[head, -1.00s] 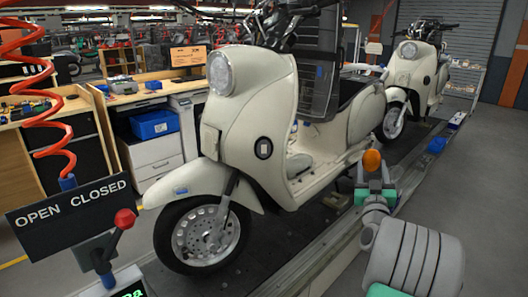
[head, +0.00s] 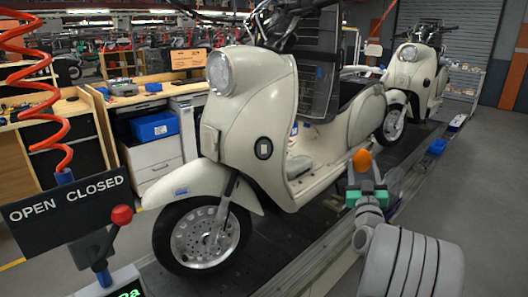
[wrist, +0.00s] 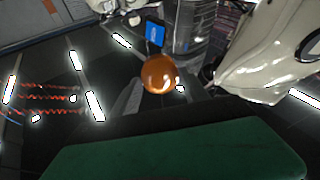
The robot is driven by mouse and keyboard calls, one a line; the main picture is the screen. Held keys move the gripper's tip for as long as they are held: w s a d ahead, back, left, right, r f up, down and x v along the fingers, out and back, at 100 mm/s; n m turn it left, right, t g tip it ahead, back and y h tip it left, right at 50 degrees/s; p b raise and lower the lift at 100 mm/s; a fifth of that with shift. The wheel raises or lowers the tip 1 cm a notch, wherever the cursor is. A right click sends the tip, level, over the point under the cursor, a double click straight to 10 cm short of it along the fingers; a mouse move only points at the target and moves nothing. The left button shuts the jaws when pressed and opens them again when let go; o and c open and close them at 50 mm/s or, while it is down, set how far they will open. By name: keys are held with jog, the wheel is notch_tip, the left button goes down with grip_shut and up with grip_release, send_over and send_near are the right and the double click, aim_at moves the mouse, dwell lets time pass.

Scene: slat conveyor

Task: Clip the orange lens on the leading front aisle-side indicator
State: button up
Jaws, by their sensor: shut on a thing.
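My gripper (head: 364,180) is shut on the round orange lens (head: 362,160), which sits upright at the fingertips. In the wrist view the lens (wrist: 158,76) is at the centre, with a dark green surface below it. The leading cream scooter (head: 228,110) stands left of my gripper in the head view. A dark round fitting with a pale centre (head: 263,148) is on its aisle-side front panel; I cannot tell whether this is the indicator. In the head view the lens is right of this fitting and apart from it. Part of a dark ring (wrist: 311,44) shows on a cream panel.
A second cream scooter (head: 405,80) stands behind on the same dark conveyor (head: 285,238). An OPEN CLOSED sign (head: 68,200) and a red-knobbed lever (head: 122,215) are at the front left. Workbenches with a blue bin (head: 154,126) stand behind. Grey aisle floor on the right is clear.

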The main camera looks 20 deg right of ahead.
jog(key=w+a+n+t+y+b, duration=0.1)
jog(key=w+a+n+y+b, duration=0.1)
jog(key=a, duration=1.1)
jog(key=w+a+n+t+y+b, duration=0.2)
jog(key=w+a+y, duration=0.2)
jog(key=a, duration=0.9)
jog(key=shift+a+y, duration=0.35)
jog(key=shift+y, duration=0.55)
dwell(4.4)
jog(key=shift+w, duration=0.1)
